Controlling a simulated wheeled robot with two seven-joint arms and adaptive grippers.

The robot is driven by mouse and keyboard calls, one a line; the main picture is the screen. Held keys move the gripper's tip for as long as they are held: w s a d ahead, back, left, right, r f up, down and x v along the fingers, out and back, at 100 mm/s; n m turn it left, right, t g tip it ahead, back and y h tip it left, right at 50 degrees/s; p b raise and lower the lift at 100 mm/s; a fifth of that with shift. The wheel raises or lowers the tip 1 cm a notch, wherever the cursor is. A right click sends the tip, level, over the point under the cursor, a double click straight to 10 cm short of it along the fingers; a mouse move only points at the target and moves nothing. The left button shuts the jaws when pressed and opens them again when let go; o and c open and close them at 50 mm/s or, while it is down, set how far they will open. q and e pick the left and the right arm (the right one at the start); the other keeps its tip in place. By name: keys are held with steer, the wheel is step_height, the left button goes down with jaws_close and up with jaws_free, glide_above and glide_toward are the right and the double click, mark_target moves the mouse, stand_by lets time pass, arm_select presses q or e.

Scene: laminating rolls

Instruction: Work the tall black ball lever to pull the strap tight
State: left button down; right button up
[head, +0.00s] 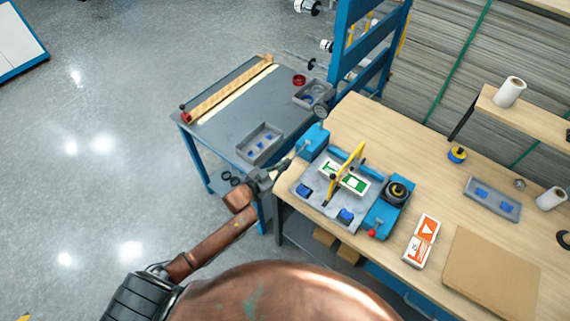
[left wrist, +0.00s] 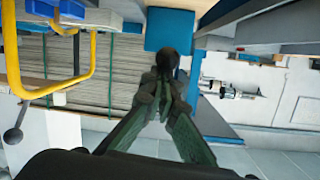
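The bench machine (head: 309,190) has a grey bed with a yellow arch handle (head: 345,172) and a blue housing (head: 313,141) at its left rear corner. My left gripper (head: 288,161) reaches in beside that housing. In the left wrist view my left gripper (left wrist: 165,85) has its fingers drawn together around a dark ball-ended lever (left wrist: 167,58), in front of the blue housing (left wrist: 170,28). The fingers hide most of the lever, and its strap cannot be made out. My right gripper is out of view.
A grey side table (head: 225,115) with a wooden bar and trays stands left of the wooden bench (head: 400,145). A blue rack (head: 370,45) rises behind. A round black dial unit (head: 397,191) and printed cards (head: 421,240) lie right of the bed.

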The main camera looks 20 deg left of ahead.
arm_select(q)
steer(key=shift+s+a+f, duration=0.1)
steer(key=shift+s+f, duration=0.1)
steer(key=shift+f, duration=0.55)
step_height(320, 180, up, 6)
steer(key=w+d+f+p, duration=0.1)
steer(key=w+d+p, duration=0.1)
steer(key=p, duration=0.3)
steer(key=b+v, duration=0.1)
steer(key=v, duration=0.9)
steer(key=shift+a+f+b, duration=0.35)
steer(key=shift+f+b, duration=0.05)
